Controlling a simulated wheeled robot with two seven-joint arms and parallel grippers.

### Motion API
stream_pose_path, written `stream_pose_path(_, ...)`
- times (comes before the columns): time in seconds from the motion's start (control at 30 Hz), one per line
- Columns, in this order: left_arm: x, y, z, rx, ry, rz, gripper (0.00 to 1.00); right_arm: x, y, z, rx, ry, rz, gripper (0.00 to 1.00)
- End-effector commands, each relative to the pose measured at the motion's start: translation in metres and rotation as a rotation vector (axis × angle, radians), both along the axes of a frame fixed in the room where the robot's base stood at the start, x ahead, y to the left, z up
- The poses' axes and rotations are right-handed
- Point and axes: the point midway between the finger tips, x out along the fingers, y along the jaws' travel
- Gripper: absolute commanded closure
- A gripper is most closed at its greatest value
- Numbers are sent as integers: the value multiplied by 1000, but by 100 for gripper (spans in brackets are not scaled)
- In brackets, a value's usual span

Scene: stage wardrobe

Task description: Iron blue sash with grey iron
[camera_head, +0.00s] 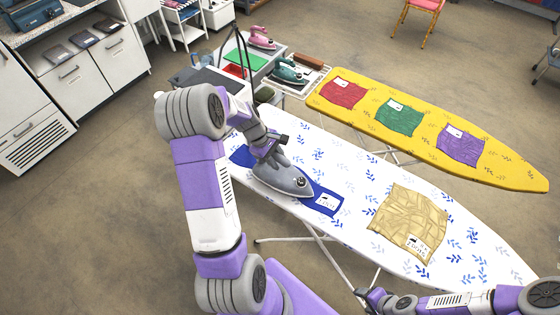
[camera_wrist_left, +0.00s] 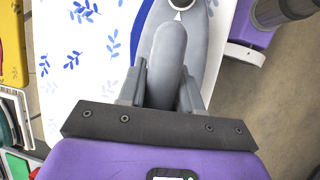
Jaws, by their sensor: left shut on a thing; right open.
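The blue sash (camera_head: 325,201) lies on the white ironing board with blue leaf print. Part of it is hidden under the iron and my left arm. The grey iron (camera_head: 286,181) rests over the sash, its tip pointing right along it. My left gripper (camera_head: 266,150) is shut on the iron's handle. In the left wrist view the grey handle (camera_wrist_left: 168,65) sits between the two fingers (camera_wrist_left: 165,95), and a blue strip of sash (camera_wrist_left: 139,48) shows beside the iron. My right gripper (camera_head: 372,298) is open and empty near the bottom edge, off the board's near side.
A crumpled tan cloth (camera_head: 410,222) lies further right on the white board (camera_head: 475,250). Behind it, a yellow board (camera_head: 510,168) carries red, green and purple cloths. A teal iron (camera_head: 289,72) and a pink iron (camera_head: 262,38) stand at the back.

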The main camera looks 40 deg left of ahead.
Motion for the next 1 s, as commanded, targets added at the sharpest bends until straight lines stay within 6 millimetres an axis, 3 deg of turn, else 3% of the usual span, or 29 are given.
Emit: stream_pose_path(1.0, 4, 62, 1, 2, 0, -11, 100, 0, 0, 4, 0, 0, 0, 42)
